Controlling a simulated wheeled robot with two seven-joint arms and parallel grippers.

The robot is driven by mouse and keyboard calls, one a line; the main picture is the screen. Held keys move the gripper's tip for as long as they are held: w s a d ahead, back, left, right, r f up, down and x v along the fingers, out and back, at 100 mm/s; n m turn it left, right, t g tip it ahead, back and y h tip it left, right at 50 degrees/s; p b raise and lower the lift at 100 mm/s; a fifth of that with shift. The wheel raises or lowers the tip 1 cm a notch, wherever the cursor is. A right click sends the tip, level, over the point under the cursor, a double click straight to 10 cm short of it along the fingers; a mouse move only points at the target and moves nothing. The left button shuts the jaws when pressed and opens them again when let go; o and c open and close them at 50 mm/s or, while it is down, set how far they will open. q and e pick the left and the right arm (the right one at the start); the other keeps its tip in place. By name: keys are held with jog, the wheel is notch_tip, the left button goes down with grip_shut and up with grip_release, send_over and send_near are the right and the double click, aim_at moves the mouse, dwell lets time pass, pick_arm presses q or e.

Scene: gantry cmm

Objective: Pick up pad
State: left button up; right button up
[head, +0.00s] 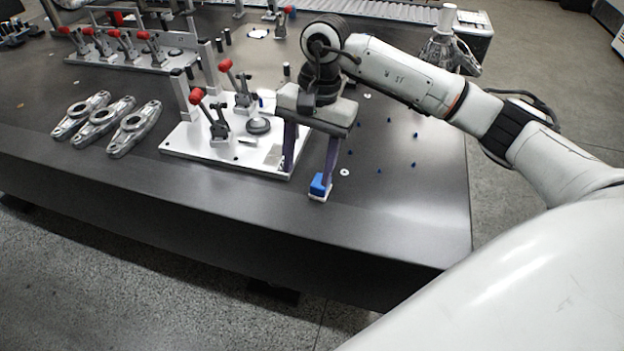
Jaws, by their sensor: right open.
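The pad seems to be the small blue block with a pale lower edge (319,187) on the dark table (230,205), near its front edge. My right gripper (306,176) points down with its two purple fingers spread apart. Its right fingertip is at the blue block and overlaps it in the picture; I cannot tell whether they touch. Its left fingertip is by the right edge of the white fixture plate (185,143). Nothing shows held between the fingers. My left gripper is not in view.
The white plate carries red-handled clamps (197,96) and posts close left of my gripper. Several metal link parts (134,128) lie farther left. Another clamp fixture (130,60) stands at the back left. Small blue pins (415,135) and white discs (344,172) dot the table to the right.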

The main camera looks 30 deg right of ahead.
jog(key=shift+h, duration=0.9)
jog(key=d, duration=0.3)
jog(key=w+d+r, duration=0.1)
jog(key=shift+d, duration=0.15)
notch_tip(320, 180, down, 3)
jog(key=shift+d+f, duration=0.1)
jog(key=shift+f, duration=0.1)
jog(key=shift+w+a+f, duration=0.1)
jog(key=shift+f, duration=1.45)
jog(key=shift+w+a+f, duration=0.1)
jog(key=shift+f, duration=1.4)
jog(key=c, duration=1.1)
jog(key=shift+r, duration=5.05)
